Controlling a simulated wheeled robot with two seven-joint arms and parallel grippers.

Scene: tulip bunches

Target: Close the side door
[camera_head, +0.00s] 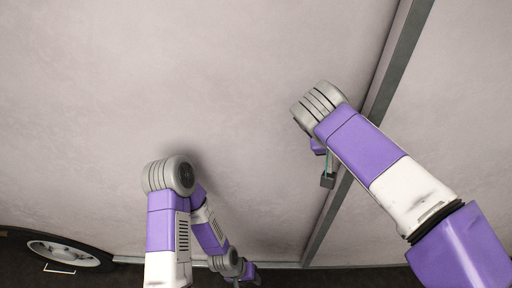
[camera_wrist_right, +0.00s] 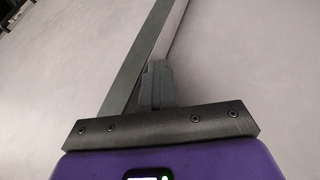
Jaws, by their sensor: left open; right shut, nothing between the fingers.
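The pale side of a vehicle (camera_head: 230,70) fills most of the head view. A grey strip (camera_head: 402,50) runs down it at a slant and divides two pale panels. I cannot tell which panel is the side door, or whether it stands open. My right gripper (camera_wrist_right: 155,85) is shut and empty, with its fingertips beside or against the strip in the right wrist view; contact is unclear. In the head view the right forearm hides part of the strip. My left gripper (camera_head: 246,274) is open and empty at the bottom, near the panel's lower edge.
A wheel (camera_head: 64,254) sits at the lower left, with dark ground (camera_head: 120,277) along the bottom. The pale panel at upper left is bare. My left arm is folded close in front of the panel at the lower middle.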

